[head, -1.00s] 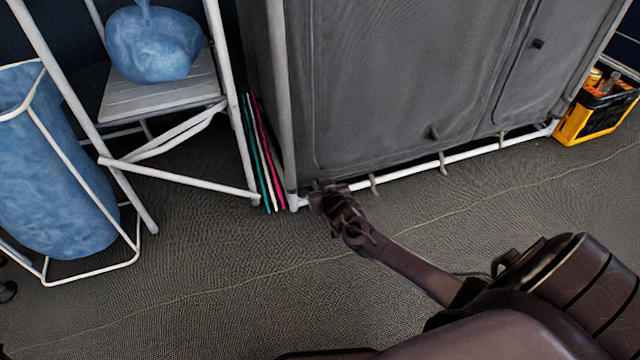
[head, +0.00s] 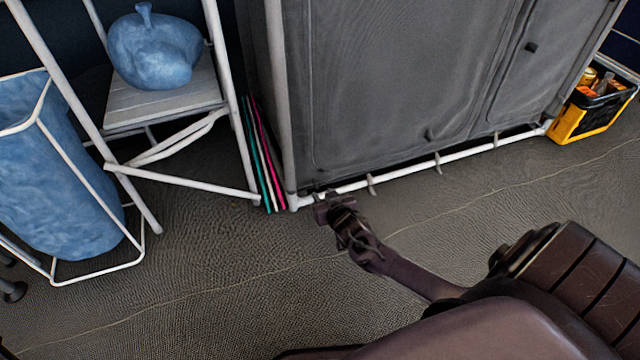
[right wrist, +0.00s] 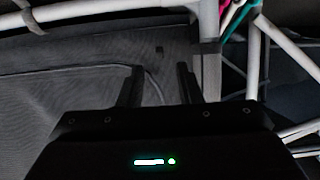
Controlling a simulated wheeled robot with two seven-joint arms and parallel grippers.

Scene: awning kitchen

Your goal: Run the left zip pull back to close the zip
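A grey fabric cabinet (head: 390,85) on a white frame stands in the middle of the head view. Two small dark tabs show on its front, one low (head: 430,134) and one higher on the right (head: 531,47). My right gripper (head: 326,203) is at the cabinet's lower left corner, by the bottom rail. In the right wrist view the gripper's fingers (right wrist: 161,85) are apart, with nothing seen between them. Beyond them, a small dark tab (right wrist: 159,49) shows on the grey fabric near the corner post; I cannot tell whether it is the left zip pull. My left gripper is not in view.
A white bottom rail (head: 400,174) with hooks runs along the cabinet's base. Thin coloured boards (head: 262,160) stand left of it. A white-framed stand carries a blue bag (head: 154,50); another blue bag (head: 55,180) hangs left. A yellow-black crate (head: 592,112) stands right. The floor in front is open.

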